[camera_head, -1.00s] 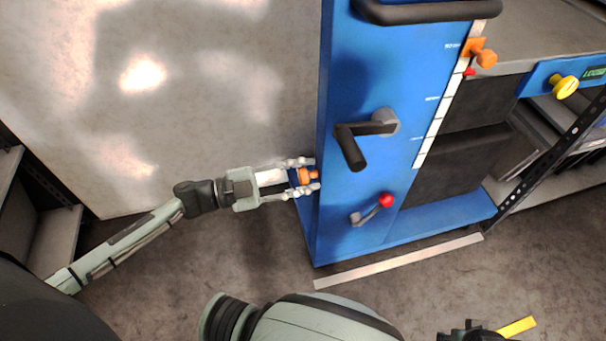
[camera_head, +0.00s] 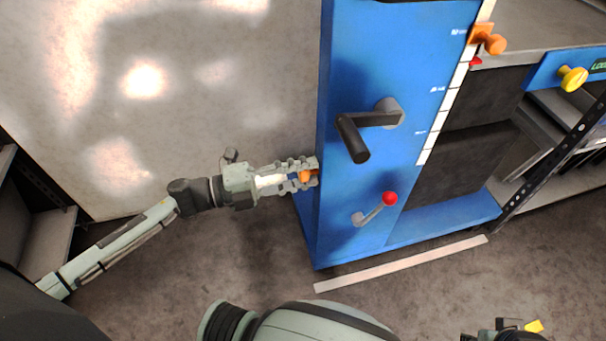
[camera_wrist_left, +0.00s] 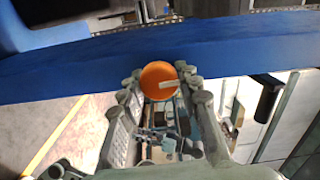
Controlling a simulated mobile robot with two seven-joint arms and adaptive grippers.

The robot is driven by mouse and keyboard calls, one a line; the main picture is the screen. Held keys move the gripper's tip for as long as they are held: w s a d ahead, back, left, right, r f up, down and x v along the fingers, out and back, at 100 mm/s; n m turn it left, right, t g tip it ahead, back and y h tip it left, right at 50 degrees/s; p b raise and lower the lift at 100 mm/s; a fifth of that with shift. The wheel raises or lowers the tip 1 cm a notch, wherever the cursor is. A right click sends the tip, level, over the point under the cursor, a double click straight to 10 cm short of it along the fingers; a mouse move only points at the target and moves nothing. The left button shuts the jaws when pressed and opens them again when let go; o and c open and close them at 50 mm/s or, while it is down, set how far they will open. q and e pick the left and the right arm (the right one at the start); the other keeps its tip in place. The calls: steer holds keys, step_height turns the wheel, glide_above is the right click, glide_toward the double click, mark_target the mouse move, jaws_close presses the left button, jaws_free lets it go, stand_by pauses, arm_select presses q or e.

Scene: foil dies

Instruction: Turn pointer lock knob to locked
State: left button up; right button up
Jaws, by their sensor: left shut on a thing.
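An orange knob (camera_head: 305,176) sticks out of the left side of the blue cabinet (camera_head: 345,90). My left gripper (camera_head: 304,175) reaches it from the left and is shut on it. In the left wrist view the knob (camera_wrist_left: 159,80) is a round orange face with a short pale mark pointing right, between the fingertips (camera_wrist_left: 160,84). A second orange knob (camera_head: 494,44) sits on the pointer at the top of the white scale (camera_head: 440,115). My right gripper (camera_head: 503,331) shows only in part at the bottom edge, and its fingers cannot be made out.
The cabinet front carries a black crank handle (camera_head: 354,138) and a small lever with a red ball (camera_head: 389,198). A yellow knob (camera_head: 573,78) sits on a blue panel at the right. A pale strip (camera_head: 400,264) lies on the floor. A grey wall stands behind my left arm.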

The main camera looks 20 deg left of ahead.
arm_select(q)
steer(key=shift+m, duration=0.5)
arm_select(e)
steer(key=shift+s+r, duration=0.15)
steer(key=shift+r, duration=0.4)
arm_select(q)
steer(key=o, duration=1.1)
steer(key=v, duration=1.2)
